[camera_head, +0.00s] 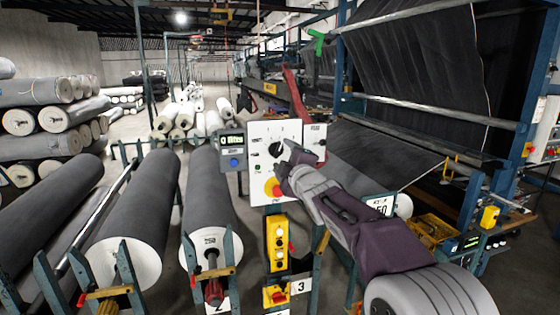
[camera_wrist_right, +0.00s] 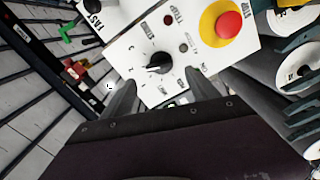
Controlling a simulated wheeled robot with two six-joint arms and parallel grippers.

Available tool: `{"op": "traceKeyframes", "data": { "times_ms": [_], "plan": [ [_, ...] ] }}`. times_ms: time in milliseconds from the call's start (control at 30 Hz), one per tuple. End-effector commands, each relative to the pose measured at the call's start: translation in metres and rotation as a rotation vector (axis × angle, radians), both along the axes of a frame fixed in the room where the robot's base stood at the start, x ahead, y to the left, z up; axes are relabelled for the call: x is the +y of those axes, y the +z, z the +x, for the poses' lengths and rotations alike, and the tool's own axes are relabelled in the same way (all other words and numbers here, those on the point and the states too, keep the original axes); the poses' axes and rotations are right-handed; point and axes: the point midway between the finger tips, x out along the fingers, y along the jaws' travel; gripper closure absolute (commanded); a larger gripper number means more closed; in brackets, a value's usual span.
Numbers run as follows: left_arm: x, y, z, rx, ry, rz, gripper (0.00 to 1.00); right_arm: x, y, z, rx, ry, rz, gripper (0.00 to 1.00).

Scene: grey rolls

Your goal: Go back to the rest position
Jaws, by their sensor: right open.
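My right gripper (camera_head: 285,162) is in front of the white control panel (camera_head: 262,133), its arm coming in from the lower right. In the right wrist view its two fingers (camera_wrist_right: 160,78) are apart, with nothing held between them. A black rotary knob (camera_wrist_right: 157,63) on the panel shows just beyond and between the fingertips; I cannot tell whether they touch it. A red button on a yellow base (camera_wrist_right: 229,25) is to the right of the knob in that view. My left gripper is not in view.
Large grey rolls (camera_head: 140,205) lie on blue stands to the left. A small display box (camera_head: 232,150) adjoins the panel, and a yellow switch box (camera_head: 277,245) is below it. A tall machine frame with dark fabric (camera_head: 420,60) stands at the right.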

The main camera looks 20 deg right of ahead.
Motion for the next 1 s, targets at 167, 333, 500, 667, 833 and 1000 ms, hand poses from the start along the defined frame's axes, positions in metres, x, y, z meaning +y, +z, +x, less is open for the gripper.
{"op": "traceKeyframes", "data": {
  "times_ms": [167,333,500,667,833,1000],
  "plan": [
    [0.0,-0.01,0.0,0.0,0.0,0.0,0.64,-0.001,0.0,-0.029,-0.002,-0.001,-0.001,0.31],
    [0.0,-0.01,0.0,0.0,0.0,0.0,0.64,-0.001,0.0,-0.036,0.0,0.0,0.0,0.31],
    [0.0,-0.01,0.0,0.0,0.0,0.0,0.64,-0.001,0.001,-0.036,0.0,0.0,0.0,0.31],
    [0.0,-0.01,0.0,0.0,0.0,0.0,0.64,0.013,-0.034,-0.039,0.07,0.023,0.016,0.31],
    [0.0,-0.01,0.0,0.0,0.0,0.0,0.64,0.014,-0.175,-0.075,0.425,-0.054,0.211,0.31],
    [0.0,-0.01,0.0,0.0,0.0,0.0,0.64,0.011,-0.309,-0.164,0.824,-0.263,0.494,0.31]
  ]
}}
